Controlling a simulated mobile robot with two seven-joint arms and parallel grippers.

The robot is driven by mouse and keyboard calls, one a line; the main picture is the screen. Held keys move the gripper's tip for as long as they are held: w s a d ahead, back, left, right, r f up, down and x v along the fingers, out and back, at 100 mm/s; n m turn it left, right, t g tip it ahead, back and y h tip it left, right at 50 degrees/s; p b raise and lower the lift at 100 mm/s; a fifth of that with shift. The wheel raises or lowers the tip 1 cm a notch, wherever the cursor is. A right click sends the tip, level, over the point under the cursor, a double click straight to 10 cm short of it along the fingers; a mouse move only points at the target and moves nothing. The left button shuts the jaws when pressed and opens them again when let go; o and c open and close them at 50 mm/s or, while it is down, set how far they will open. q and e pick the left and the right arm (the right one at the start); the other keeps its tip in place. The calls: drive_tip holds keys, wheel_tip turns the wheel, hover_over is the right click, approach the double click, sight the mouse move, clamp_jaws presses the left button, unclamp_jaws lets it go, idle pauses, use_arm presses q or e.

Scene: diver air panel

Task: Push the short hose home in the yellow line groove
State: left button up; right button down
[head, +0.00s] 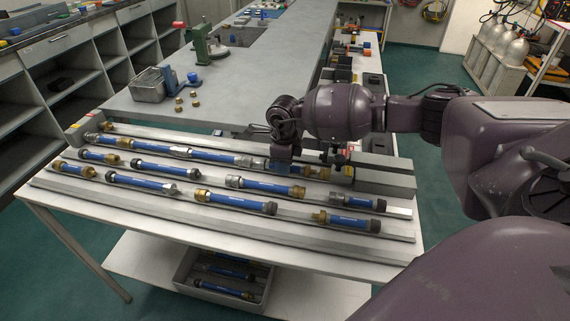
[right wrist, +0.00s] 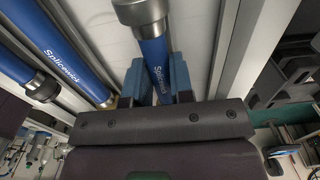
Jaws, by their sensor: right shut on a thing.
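My right gripper (head: 281,160) is over the right part of a row of blue hoses on the rack (head: 400,212). It is shut on a blue hose with a grey metal end; the hose (right wrist: 155,50) runs between the two blue fingers in the right wrist view (right wrist: 158,85). In the head view the gripper mostly hides this hose. A yellow tag (head: 73,127) marks the left end of this row's groove, and blue hoses (head: 212,156) lie end to end in it, left of the gripper. I cannot tell whether the held hose is fully seated. My left gripper is out of view.
More loose hoses (head: 235,202) lie in the front rows. A red tag (head: 88,115) marks the rear groove. A bin with hoses (head: 225,278) stands on the shelf below. Behind is a grey bench (head: 240,90) with a green tool (head: 205,42) and a metal box (head: 150,88).

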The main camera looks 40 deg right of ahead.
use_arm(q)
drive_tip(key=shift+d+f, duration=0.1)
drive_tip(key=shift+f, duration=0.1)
use_arm(e)
drive_tip(key=shift+w+a, duration=0.3)
drive_tip(key=shift+w, duration=0.05)
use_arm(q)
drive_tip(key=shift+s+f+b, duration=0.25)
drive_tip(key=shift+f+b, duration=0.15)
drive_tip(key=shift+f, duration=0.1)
use_arm(e)
drive_tip(key=shift+w+a, duration=0.6)
drive_tip(key=shift+w, duration=0.1)
drive_tip(key=c, duration=0.9)
unclamp_jaws()
drive_tip(key=shift+f, duration=0.1)
wheel_tip(320, 180, up, 5)
drive_tip(key=shift+w+f+p, duration=0.1)
drive_tip(key=shift+f+p, duration=0.1)
drive_tip(key=shift+p, duration=0.2)
wheel_tip(320, 180, up, 5)
drive_tip(key=shift+r+p, duration=0.1)
drive_tip(key=shift+p, duration=0.2)
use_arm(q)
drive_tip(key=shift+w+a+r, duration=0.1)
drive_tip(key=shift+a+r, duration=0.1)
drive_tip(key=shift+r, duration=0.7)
use_arm(e)
drive_tip(key=shift+r, duration=0.6)
